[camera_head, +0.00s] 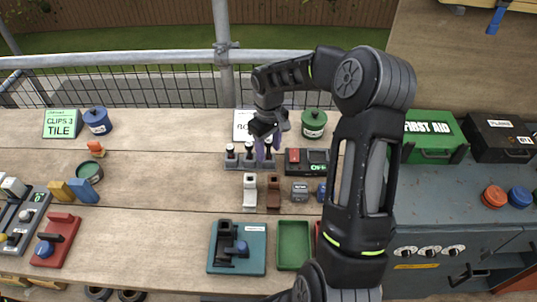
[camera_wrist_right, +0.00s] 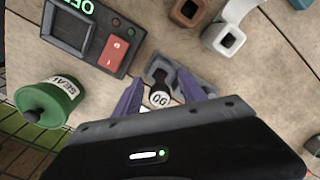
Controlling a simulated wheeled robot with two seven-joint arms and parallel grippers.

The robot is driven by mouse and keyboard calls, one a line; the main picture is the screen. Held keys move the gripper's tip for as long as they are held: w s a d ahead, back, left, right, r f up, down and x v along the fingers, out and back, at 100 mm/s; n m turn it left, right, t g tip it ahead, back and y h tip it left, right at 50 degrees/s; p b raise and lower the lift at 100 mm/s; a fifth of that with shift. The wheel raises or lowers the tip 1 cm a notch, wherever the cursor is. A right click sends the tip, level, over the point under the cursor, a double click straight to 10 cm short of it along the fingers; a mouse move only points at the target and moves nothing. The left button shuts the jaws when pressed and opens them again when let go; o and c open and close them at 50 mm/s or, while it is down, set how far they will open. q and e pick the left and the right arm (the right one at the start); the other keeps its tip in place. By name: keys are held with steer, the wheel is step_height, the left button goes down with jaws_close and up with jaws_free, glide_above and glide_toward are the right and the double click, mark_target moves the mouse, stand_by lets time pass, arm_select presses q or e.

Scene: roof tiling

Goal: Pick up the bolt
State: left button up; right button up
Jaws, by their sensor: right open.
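A grey rack (camera_head: 240,164) on the wooden bench holds a row of dark upright pieces with pale tops, which look like the bolts. A card behind it is partly hidden and starts with "BO". My right gripper (camera_head: 267,147) is over the right end of this rack, its purple fingers pointing down. In the wrist view my right gripper (camera_wrist_right: 160,88) is open, with a round pale-topped bolt (camera_wrist_right: 159,99) marked "00" between its fingers. I cannot tell whether the fingers touch it. The rack also shows in the wrist view (camera_wrist_right: 190,76). My left gripper is not in view.
A control box with a red button (camera_head: 293,157) stands close right of the rack, and a green pot (camera_head: 314,122) behind it. A white bracket (camera_head: 249,187) and a brown bracket (camera_head: 273,190) stand in front.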

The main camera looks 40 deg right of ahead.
steer(key=shift+f, duration=0.2)
stand_by(0.5)
jaws_close()
stand_by(0.3)
